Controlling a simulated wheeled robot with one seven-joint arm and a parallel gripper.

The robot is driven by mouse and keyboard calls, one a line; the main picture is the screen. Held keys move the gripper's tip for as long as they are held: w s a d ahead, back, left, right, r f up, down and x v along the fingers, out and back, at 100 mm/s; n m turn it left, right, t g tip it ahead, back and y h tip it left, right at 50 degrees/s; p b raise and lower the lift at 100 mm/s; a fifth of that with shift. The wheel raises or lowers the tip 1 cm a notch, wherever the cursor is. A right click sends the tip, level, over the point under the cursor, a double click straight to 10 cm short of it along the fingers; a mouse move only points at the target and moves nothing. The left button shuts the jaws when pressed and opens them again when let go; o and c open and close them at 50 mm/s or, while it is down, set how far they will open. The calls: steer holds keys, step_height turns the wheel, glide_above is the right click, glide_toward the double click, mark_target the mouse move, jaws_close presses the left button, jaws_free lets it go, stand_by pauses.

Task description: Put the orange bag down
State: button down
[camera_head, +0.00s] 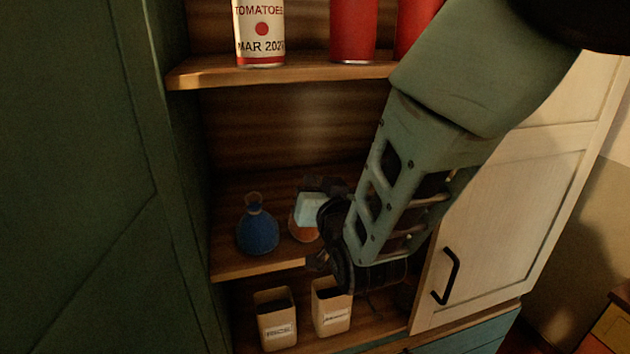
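The orange bag (302,231) is at the middle shelf, to the right of a blue bag (258,232). Only its left and lower part shows; my gripper covers the rest. My gripper (312,222) reaches in from the upper right and is right at the orange bag. A pale blue block-like piece at my gripper hides the top of the bag. The fingertips are dark and partly hidden, so I cannot tell whether they are closed on the bag. I also cannot tell whether the bag's base touches the shelf.
The upper shelf (210,72) holds a tomato can (260,35) and red cans (353,30). Below the middle shelf (240,267) stand two labelled cream containers (277,320). A green cabinet side is at left, a white door (500,210) with black handle at right.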

steer(key=c, duration=1.3)
jaws_free()
steer(key=shift+f, duration=0.15)
steer(key=shift+s, duration=0.1)
steer(key=b+v, duration=0.8)
steer(key=v, duration=0.3)
steer(key=shift+s, duration=0.35)
steer(key=shift+d, duration=0.2)
